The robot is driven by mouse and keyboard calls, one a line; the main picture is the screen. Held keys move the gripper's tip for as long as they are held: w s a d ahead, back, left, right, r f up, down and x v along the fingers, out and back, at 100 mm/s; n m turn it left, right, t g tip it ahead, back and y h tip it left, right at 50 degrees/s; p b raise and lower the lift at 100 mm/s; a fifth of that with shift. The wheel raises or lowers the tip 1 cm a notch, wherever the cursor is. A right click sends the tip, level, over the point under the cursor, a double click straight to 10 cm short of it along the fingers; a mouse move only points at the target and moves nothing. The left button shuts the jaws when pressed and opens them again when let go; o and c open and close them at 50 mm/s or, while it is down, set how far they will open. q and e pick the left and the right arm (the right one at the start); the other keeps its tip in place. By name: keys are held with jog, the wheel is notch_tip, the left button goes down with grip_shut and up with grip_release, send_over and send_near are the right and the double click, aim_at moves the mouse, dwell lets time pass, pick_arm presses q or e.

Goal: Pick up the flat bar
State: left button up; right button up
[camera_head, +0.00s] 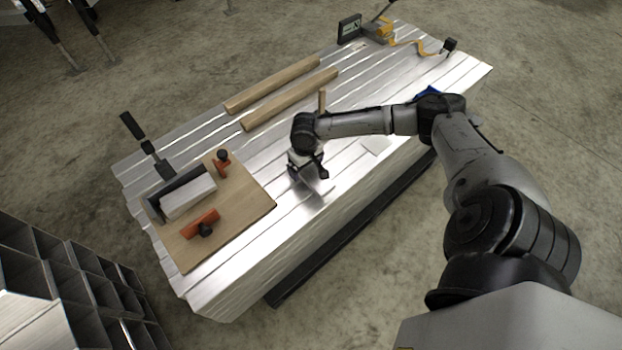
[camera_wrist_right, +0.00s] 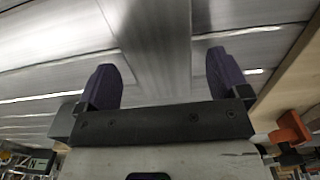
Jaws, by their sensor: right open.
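A plain grey metal strip, which looks like the flat bar (camera_wrist_right: 155,45), lies between the two fingers of my right gripper (camera_wrist_right: 162,82) in the right wrist view. In the head view a short silvery end of it (camera_head: 319,187) seems to show just below my right gripper (camera_head: 308,172); the rest is hidden or blends with the shiny table. The right gripper points down low over the table, right of the wooden board, with its dark fingers open on either side of the strip. I cannot tell if they touch it. My left gripper is not in view.
The ribbed aluminium table (camera_head: 350,90) holds a wooden board (camera_head: 245,205) with orange clamps (camera_head: 201,224) and a metal block (camera_head: 188,197). Two wooden bars (camera_head: 290,100) lie behind. A yellow tool (camera_head: 380,27) is at the far end. A metal rack (camera_head: 75,280) stands lower left.

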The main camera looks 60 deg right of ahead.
jog(key=shift+f, duration=0.6)
jog(key=shift+r, duration=0.1)
jog(key=c, duration=1.3)
jog(key=shift+c, duration=0.2)
